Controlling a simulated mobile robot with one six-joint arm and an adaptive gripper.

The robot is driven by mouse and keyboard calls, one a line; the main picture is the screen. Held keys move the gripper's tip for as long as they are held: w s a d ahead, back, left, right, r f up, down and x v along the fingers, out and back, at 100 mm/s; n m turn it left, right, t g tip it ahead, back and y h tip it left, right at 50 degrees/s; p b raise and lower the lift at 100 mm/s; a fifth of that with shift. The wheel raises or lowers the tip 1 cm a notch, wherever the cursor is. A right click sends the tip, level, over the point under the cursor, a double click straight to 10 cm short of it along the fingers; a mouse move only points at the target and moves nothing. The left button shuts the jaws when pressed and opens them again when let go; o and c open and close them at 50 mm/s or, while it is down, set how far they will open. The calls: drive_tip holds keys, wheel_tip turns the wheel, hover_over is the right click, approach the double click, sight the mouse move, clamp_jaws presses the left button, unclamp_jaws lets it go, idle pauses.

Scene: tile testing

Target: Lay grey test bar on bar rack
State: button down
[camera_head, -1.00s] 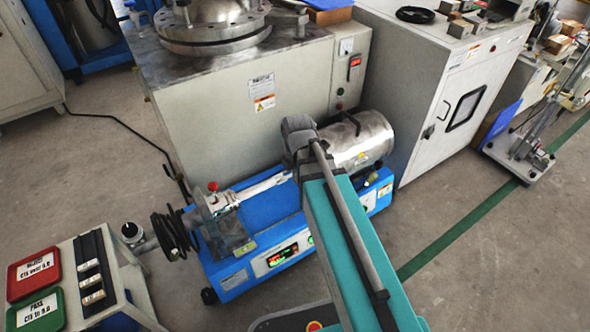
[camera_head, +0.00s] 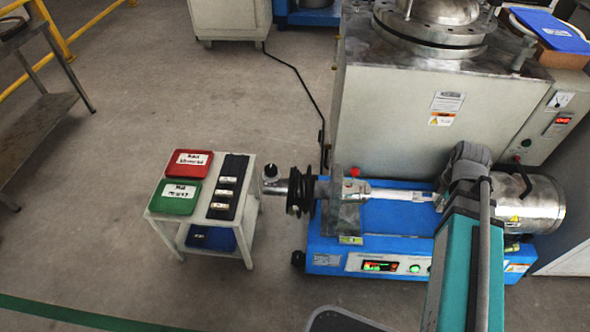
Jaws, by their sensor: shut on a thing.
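The bar rack appears to be the black slotted rack (camera_head: 238,172) on a small white side table. Several small light pieces with dark markings (camera_head: 228,181) sit in a row along it; whether they are bars or labels is too small to tell. I cannot make out a separate grey test bar. My arm rises from the bottom right to a dark grey joint over the right part of the blue machine. My gripper does not show; it is hidden behind or beyond the arm. The rack stands well to the left of my arm.
A red tray (camera_head: 189,157) and a green tray (camera_head: 178,190) lie left of the rack on the white table (camera_head: 157,212). The blue machine (camera_head: 385,215) with a steel cylinder (camera_head: 528,203) stands right of it. Open floor lies left and in front.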

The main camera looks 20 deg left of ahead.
drive_tip(key=shift+r+p, duration=1.05)
drive_tip(key=shift+r, duration=0.45)
